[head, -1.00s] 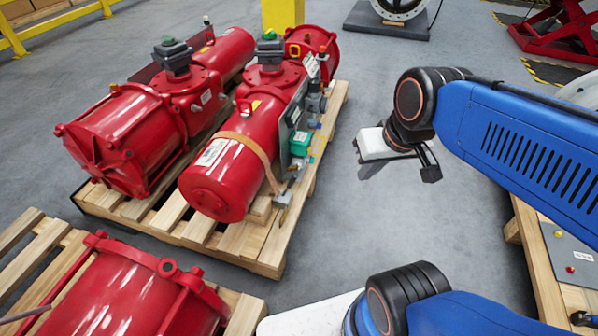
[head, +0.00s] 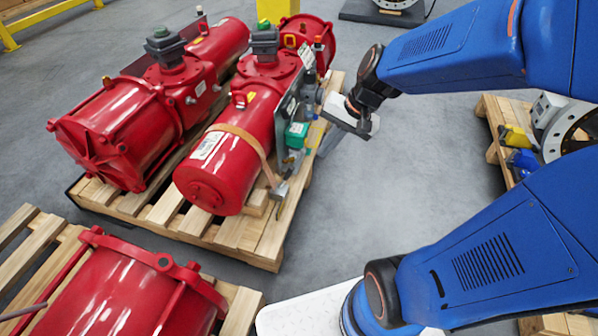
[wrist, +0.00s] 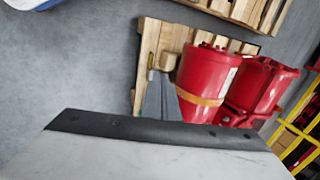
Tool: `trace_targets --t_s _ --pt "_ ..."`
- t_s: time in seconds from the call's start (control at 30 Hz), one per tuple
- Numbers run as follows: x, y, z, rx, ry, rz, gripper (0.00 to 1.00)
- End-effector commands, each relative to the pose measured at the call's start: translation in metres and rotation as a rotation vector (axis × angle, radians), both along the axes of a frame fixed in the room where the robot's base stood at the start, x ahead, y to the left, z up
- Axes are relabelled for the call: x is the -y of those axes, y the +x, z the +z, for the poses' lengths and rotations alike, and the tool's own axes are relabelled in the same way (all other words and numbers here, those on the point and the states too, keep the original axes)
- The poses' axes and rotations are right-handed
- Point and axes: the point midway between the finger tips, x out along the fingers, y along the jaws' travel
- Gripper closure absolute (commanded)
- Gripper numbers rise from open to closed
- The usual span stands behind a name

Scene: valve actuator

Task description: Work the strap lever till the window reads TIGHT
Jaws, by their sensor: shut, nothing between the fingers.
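A tan strap (head: 246,138) wraps the front end of a red actuator cylinder (head: 213,180) on the middle pallet. A small grey fitting with the lever (head: 278,189) hangs at the strap's lower right end, by the pallet edge. The strap also shows in the wrist view (wrist: 200,97), with a small lever-like piece (wrist: 152,73) beside the cylinder. I cannot make out a window or any reading. My gripper (head: 334,138) is shut and empty, in the air right of the actuator, apart from the lever. Its fingertips are small and unclear.
A green box (head: 297,134) and grey fittings line the actuator's right side. A second red actuator (head: 110,135) lies to its left. Another red cylinder (head: 120,295) sits at the front left. Grey floor (head: 390,190) is clear to the right.

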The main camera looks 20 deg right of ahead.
Motion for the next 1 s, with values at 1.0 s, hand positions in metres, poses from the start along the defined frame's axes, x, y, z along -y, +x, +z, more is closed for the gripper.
trace_targets --t_s 1.0 --pt "0.018 0.122 -0.117 -0.268 0.322 -0.546 1.00"
